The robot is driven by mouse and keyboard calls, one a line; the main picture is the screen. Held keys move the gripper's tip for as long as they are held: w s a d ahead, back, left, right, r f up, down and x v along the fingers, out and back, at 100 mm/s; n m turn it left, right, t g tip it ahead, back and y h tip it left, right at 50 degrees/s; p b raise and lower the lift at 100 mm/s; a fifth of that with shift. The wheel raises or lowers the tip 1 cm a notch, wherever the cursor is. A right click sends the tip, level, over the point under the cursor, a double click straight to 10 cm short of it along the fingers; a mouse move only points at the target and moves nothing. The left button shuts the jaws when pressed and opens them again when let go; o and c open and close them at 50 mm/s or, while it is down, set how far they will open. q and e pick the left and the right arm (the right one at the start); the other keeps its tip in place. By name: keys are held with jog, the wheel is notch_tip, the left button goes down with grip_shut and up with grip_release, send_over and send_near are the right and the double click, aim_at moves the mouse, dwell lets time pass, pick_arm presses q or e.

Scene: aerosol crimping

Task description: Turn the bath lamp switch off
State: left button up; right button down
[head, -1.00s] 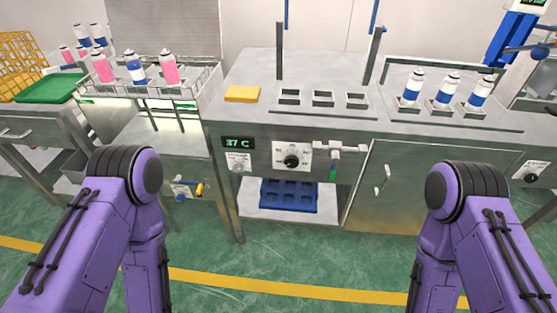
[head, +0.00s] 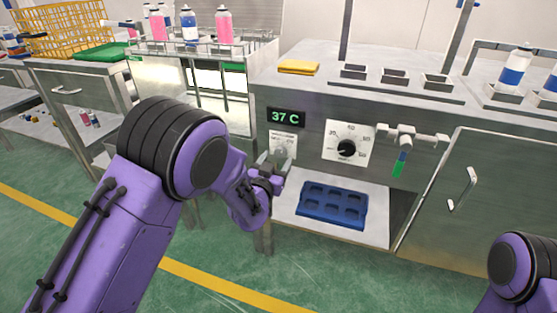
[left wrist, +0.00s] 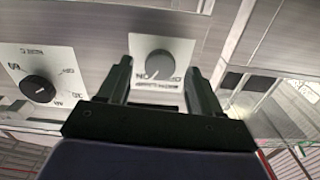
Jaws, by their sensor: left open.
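The lamp switch, a small knob on a pale plate (head: 283,146), is on the steel front panel just below the 37 C display. In the left wrist view the picture is upside down, and the switch knob (left wrist: 160,66) lies between my fingers. My left gripper (head: 274,166) is open just in front of the switch and partly covers its lower part. The gripper also shows in the left wrist view (left wrist: 159,72), with a finger on either side of the knob. I cannot tell whether a finger touches it. My right gripper is out of view.
A larger black dial (head: 347,147) on a white plate sits to the right of the switch. A valve with a green handle (head: 399,165) is farther right. A blue tray (head: 332,204) lies on the shelf below. The display (head: 286,117) reads 37 C.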

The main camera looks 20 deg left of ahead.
aim_at(281, 152)
pick_arm(q)
jog(key=shift+w, duration=1.45)
jog(key=c, duration=1.1)
jog(key=shift+o, duration=0.2)
jog(key=shift+n+p, duration=0.45)
jog(key=shift+n, duration=0.65)
jog(key=n+p, duration=0.1)
jog(key=n, duration=0.2)
jog(key=n+p, duration=0.1)
jog(key=n, duration=0.2)
jog(key=shift+d+n, duration=0.1)
jog(key=shift+n, duration=1.7)
jog(key=shift+d, duration=0.1)
